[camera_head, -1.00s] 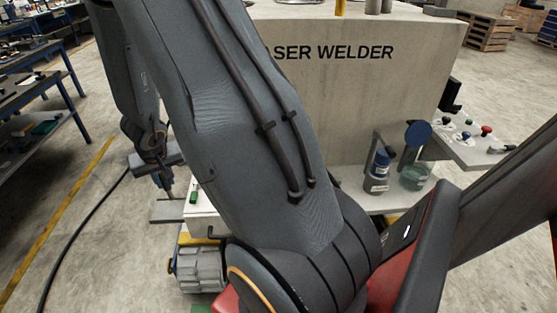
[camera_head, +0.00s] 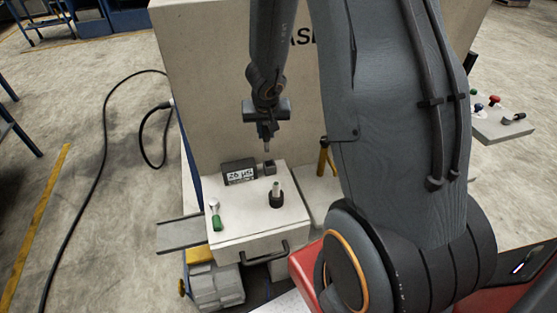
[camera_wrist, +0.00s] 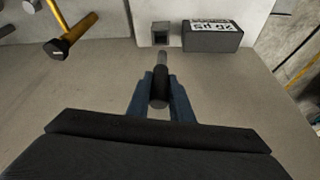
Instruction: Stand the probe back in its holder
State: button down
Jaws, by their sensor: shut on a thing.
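My gripper (camera_head: 267,130) hangs pointing down above the back of the white cabinet top. It is shut on the probe (camera_wrist: 159,88), a dark cylinder with a grey tip, which also shows below the jaws in the head view (camera_head: 267,146). The small grey block with a square opening (camera_wrist: 160,34), which looks like the holder, stands beside the meter box. In the head view the block (camera_head: 269,167) is just below the probe tip. In the wrist view the tip points towards the block, and a gap shows between them.
The dark meter box (camera_head: 239,172) with a display is left of the block. A yellow-handled hammer (camera_wrist: 70,34) is nearby. The welder's wall rises behind.

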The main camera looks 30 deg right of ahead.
jog(key=shift+s+d+f+b, duration=0.15)
jog(key=shift+f+b, duration=0.15)
jog(key=shift+f, duration=0.4)
jog(key=shift+w+d+f+b, duration=0.15)
jog(key=shift+f+b, duration=0.15)
jog(key=shift+f, duration=0.4)
notch_tip(320, 180, down, 7)
jog(key=b, duration=0.7)
jog(key=shift+s, duration=0.1)
jog(key=shift+f, duration=0.15)
jog(key=c, duration=1.6)
grip_release()
